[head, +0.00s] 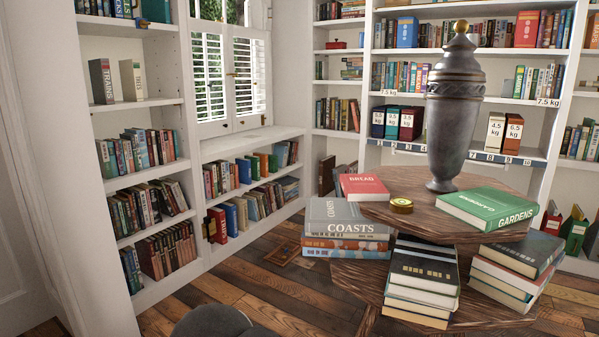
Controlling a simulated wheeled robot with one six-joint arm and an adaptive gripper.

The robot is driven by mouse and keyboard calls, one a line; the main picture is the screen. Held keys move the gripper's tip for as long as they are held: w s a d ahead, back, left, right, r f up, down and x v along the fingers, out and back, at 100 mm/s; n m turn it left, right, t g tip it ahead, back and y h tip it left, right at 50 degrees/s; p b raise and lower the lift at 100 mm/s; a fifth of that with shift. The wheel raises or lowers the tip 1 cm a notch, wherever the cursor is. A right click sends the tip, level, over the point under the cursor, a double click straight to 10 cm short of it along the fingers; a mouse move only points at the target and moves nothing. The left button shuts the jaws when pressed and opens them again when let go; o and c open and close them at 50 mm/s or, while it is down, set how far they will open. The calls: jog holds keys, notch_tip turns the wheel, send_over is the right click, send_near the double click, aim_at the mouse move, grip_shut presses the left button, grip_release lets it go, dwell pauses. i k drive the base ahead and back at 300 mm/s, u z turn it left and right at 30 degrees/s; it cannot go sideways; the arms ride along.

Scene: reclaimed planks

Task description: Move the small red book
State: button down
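A small red book (365,187) marked BREAD lies flat at the left edge of the upper tier of a round two-tier wooden table (405,222). It is just behind the top of a stack (346,228) headed by a large grey book marked COASTS.
A tall dark urn (455,110) stands on the upper tier. A green book (487,208) marked GARDENS lies at right. Book stacks (423,270) (519,262) fill the lower tier's front. Full bookshelves (150,205) line the walls. Plank floor (225,285) shows at left.

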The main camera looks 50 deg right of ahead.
aim_at(357, 187)
jog(key=i, duration=1.3)
jog(key=z, duration=2.15)
